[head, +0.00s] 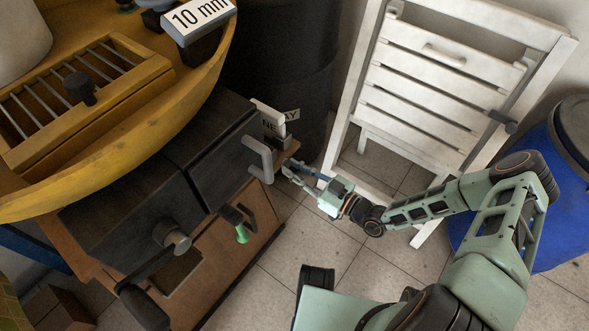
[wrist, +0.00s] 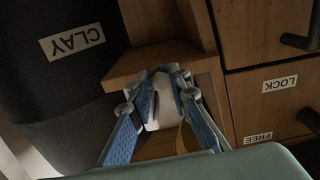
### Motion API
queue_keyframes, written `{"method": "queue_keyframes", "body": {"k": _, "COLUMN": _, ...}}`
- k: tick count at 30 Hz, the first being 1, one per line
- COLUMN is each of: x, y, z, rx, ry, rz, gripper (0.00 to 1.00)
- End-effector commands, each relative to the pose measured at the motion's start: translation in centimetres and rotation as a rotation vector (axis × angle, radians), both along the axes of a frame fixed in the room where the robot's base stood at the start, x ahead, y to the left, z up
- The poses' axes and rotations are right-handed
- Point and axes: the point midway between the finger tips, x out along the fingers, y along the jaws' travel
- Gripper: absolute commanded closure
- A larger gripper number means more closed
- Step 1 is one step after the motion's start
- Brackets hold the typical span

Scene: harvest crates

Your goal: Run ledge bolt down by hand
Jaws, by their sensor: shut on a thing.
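My gripper (head: 288,171) is at the end of the outstretched arm, close beside the small wooden ledge (head: 287,151) on the cabinet's right side. In the wrist view my gripper (wrist: 165,73) has its blue-padded fingers closed about a pale piece (wrist: 162,108) at the edge of the wooden ledge (wrist: 140,66). This piece appears to be the ledge bolt. Much of it lies between the fingers, so its thread and how far it is seated cannot be seen. The bolt cannot be made out in the head view.
A dark bin labelled CLAY (wrist: 72,80) stands close beside the ledge. A white slatted chair (head: 425,85) and blue barrel (head: 555,205) flank my arm. Tiled floor (head: 325,255) is open below.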

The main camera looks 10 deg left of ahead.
Motion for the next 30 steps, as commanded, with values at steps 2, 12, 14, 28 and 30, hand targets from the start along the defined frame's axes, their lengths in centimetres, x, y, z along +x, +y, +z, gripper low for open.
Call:
{"method": "queue_keyframes", "body": {"k": 2, "x": -0.11, "y": -0.22, "z": -0.30, "rx": 0.002, "ry": 0.022, "rz": 0.000, "gripper": 1.00}}
{"method": "queue_keyframes", "body": {"k": 12, "x": -0.13, "y": -0.21, "z": -0.28, "rx": 0.013, "ry": 0.049, "rz": 0.000, "gripper": 1.00}}
{"method": "queue_keyframes", "body": {"k": 14, "x": -0.13, "y": -0.21, "z": -0.29, "rx": 0.012, "ry": 0.048, "rz": 0.000, "gripper": 1.00}}
{"method": "queue_keyframes", "body": {"k": 28, "x": -0.06, "y": -0.08, "z": -0.12, "rx": 0.015, "ry": 0.045, "rz": 0.000, "gripper": 0.65}}
{"method": "queue_keyframes", "body": {"k": 30, "x": -0.06, "y": -0.06, "z": -0.10, "rx": 0.016, "ry": 0.044, "rz": 0.000, "gripper": 0.65}}
